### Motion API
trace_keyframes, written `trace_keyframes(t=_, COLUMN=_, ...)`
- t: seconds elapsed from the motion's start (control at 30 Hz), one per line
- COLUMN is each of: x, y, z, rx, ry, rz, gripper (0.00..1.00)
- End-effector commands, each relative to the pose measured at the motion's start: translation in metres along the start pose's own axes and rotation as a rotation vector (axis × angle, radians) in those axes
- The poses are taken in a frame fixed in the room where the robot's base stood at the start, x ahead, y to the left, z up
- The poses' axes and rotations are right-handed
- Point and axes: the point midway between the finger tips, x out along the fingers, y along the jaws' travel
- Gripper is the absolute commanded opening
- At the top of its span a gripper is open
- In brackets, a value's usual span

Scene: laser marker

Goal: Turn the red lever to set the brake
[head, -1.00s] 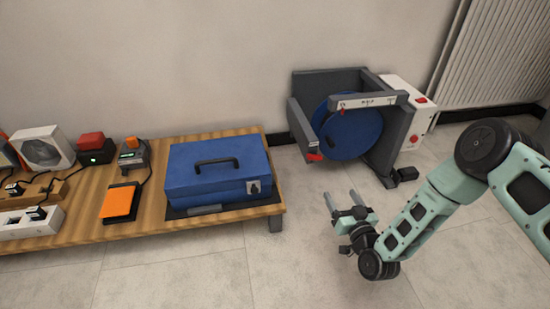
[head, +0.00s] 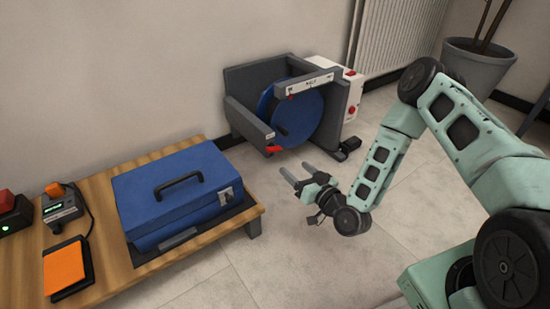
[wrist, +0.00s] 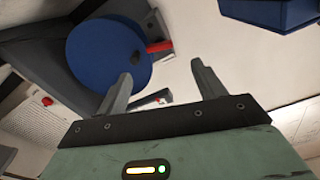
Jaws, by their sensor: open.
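The red lever (head: 274,149) sticks out at the end of the near left arm of a grey frame (head: 240,119) that holds a blue disc (head: 297,122). In the wrist view the red lever (wrist: 158,46) shows beside the blue disc (wrist: 108,55), beyond the fingertips. My gripper (head: 297,170) is open and empty, a little below and right of the lever in the head view, and apart from it.
A white box with red buttons (head: 349,75) is fixed at the frame's back right. A small red part (head: 291,97) sits by the frame's white label plate. A blue case (head: 176,189) lies on a low wooden table (head: 116,259) at left. The floor around my gripper is clear.

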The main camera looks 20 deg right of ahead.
Motion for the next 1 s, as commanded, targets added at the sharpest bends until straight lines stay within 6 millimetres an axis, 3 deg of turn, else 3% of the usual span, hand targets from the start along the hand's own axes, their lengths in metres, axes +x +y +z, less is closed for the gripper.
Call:
trace_keyframes(t=0.3, x=0.067, y=0.001, z=0.005, rx=-0.003, ry=0.004, rz=-0.002, gripper=0.69)
trace_keyframes(t=0.5, x=0.095, y=0.001, z=0.003, rx=-0.002, ry=0.001, rz=0.0, gripper=0.69)
trace_keyframes(t=0.7, x=0.107, y=0.0, z=0.001, rx=0.0, ry=0.0, rz=0.0, gripper=0.69)
trace_keyframes(t=0.97, x=0.108, y=0.0, z=0.0, rx=0.0, ry=-0.001, rz=0.001, gripper=0.69)
trace_keyframes(t=1.0, x=0.108, y=0.0, z=0.0, rx=0.0, ry=-0.001, rz=0.001, gripper=0.61)
